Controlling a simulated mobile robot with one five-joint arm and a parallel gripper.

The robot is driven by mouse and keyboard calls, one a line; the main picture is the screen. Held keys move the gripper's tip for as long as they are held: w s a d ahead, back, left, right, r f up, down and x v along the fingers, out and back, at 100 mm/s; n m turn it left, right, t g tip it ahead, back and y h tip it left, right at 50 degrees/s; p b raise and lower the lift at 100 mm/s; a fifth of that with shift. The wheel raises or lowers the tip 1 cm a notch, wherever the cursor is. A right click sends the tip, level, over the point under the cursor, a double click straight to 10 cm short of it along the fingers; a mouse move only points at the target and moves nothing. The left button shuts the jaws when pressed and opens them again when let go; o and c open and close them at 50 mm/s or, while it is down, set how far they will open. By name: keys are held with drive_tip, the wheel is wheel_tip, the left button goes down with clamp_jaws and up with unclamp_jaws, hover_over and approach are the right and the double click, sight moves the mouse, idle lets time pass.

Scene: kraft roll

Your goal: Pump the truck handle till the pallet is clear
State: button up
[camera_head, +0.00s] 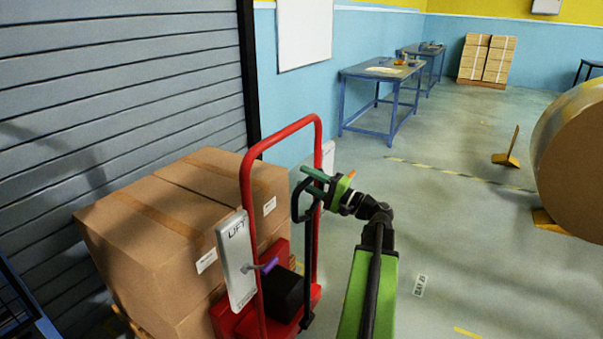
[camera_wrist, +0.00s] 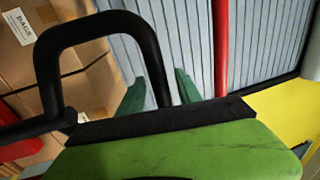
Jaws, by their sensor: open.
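The pallet truck (camera_head: 318,130) has a red tubular frame and stands at the lower middle of the head view. Its black pump handle (camera_head: 309,240) rises upright at the truck's near right side and ends in a loop. In the wrist view, the handle loop (camera_wrist: 95,22) is large and close. My gripper (camera_head: 314,181) is at the loop with its green fingers open. In the wrist view, one side of the loop passes between the fingertips (camera_wrist: 158,92). The pallet (camera_head: 119,316) shows only as a sliver under the cartons; its clearance from the floor is hidden.
Large cartons (camera_head: 150,235) are stacked on the pallet beside a grey shutter (camera_head: 110,80). A LIFT panel (camera_head: 236,262) with a purple-tipped lever (camera_head: 268,266) is on the truck. Floor between is clear.

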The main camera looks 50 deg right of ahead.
drive_tip(key=shift+x, duration=1.2)
drive_tip(key=shift+c, duration=0.2)
clamp_jaws()
idle(0.4)
